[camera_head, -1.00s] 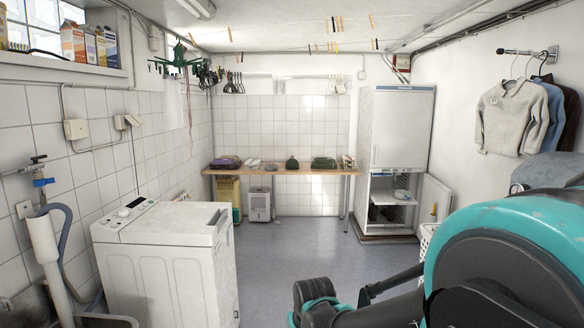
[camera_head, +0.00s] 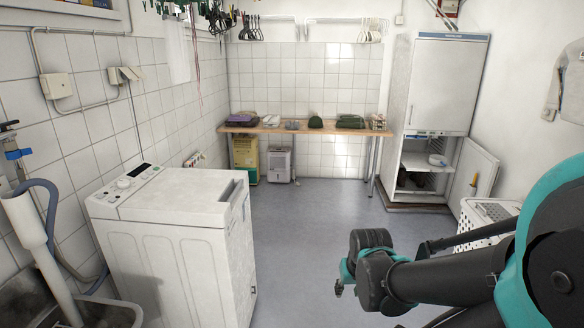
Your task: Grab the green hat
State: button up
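A small dark green rounded thing (camera_head: 315,122), which looks like the green hat, sits on the wooden table (camera_head: 270,129) against the back wall. A wider dark green item (camera_head: 350,122) lies to its right on the same table. My gripper (camera_head: 340,288) is at the lower middle of the view, small and partly hidden by my arm's end. It is far in front of the table and touches nothing that I can see. I cannot tell whether its fingers are open or shut.
A white top-loading washer (camera_head: 175,235) stands at the left front. A tall white cabinet (camera_head: 440,85) with an open lower door and a white laundry basket (camera_head: 485,222) stand at the right. The grey floor (camera_head: 315,210) between is clear.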

aim_at(316, 122)
jog(key=i+l, duration=0.1)
jog(key=i, duration=1.8)
jog(key=i+l, duration=0.15)
jog(key=i, duration=1.75)
jog(key=i+l+u, duration=0.1)
jog(key=i+u, duration=0.15)
jog(key=i, duration=0.2)
jog(key=i+l+u, duration=0.25)
jog(key=i, duration=0.15)
jog(key=i+l+u, duration=0.25)
jog(key=i, duration=0.15)
